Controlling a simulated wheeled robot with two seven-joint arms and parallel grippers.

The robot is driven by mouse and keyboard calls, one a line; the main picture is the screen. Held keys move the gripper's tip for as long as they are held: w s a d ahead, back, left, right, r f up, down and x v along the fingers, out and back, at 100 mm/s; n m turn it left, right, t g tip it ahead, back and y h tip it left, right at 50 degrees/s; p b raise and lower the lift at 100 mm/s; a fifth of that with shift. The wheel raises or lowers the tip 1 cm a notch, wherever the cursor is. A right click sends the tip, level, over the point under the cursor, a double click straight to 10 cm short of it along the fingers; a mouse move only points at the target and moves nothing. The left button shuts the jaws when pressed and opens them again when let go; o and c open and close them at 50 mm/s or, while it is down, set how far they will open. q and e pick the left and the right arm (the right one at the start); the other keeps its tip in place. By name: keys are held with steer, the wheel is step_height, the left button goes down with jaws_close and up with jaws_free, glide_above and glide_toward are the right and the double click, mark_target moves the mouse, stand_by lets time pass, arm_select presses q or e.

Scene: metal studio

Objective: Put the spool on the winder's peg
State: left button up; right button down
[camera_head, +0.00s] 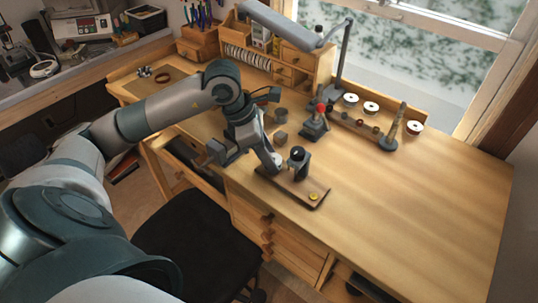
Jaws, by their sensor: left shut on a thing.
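My left gripper (273,163) reaches in from the left and points down over the workbench. It is shut on a small pale piece (278,158), which looks like the spool; the fingers hide part of it. What looks like the winder is a low dark board (285,186) with a black upright cylinder (298,158) and a yellow round piece (313,196) near its front right end. The held piece is at the board's back left, just left of the cylinder. The peg cannot be made out, nor whether the spool touches it. My right gripper is out of view.
A dark device with a red top (320,106) stands behind the winder. A rack with white discs (371,107) and a dark post (389,142) are at the back right. A lamp (283,24) arches over the back. The bench (420,205) is clear on the right.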

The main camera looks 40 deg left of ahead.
arm_select(q)
steer(key=shift+f, duration=0.1)
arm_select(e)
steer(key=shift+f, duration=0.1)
arm_select(q)
steer(key=o, duration=1.2)
steer(key=shift+c, duration=0.2)
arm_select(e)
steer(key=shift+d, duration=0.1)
arm_select(q)
steer(key=shift+s+a+r, duration=0.15)
steer(key=shift+a+r, duration=0.05)
steer(key=shift+r, duration=0.4)
steer(key=b+v, duration=0.3)
steer(key=v, duration=1.3)
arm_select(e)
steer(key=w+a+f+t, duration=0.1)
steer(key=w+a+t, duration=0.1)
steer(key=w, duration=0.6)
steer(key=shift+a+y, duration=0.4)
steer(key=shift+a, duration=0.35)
arm_select(q)
steer(key=shift+s, duration=0.1)
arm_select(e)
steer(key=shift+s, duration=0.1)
